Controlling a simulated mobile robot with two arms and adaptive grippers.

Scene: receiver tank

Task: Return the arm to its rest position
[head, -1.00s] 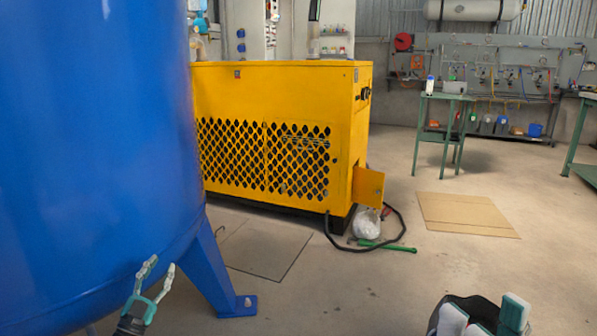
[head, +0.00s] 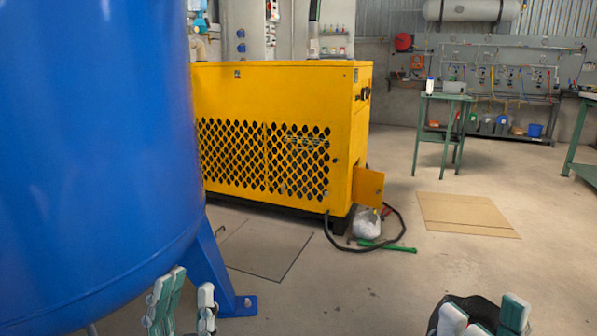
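My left gripper (head: 188,292) is at the bottom left, in front of the blue tank (head: 90,150) and its leg (head: 212,268). Its two teal and grey fingers point up with a clear gap between them, and nothing shows in the gap. Whether it touches the tank cannot be told. My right gripper (head: 483,314) is at the bottom edge, right of centre. Most of both arms is out of the picture.
A yellow machine (head: 280,90) with an open flap stands behind the tank. A black hose (head: 365,249), a white bag (head: 367,225) and a green tool (head: 388,247) lie by it. Cardboard (head: 468,213) lies on the floor. A green table (head: 443,98) stands farther back.

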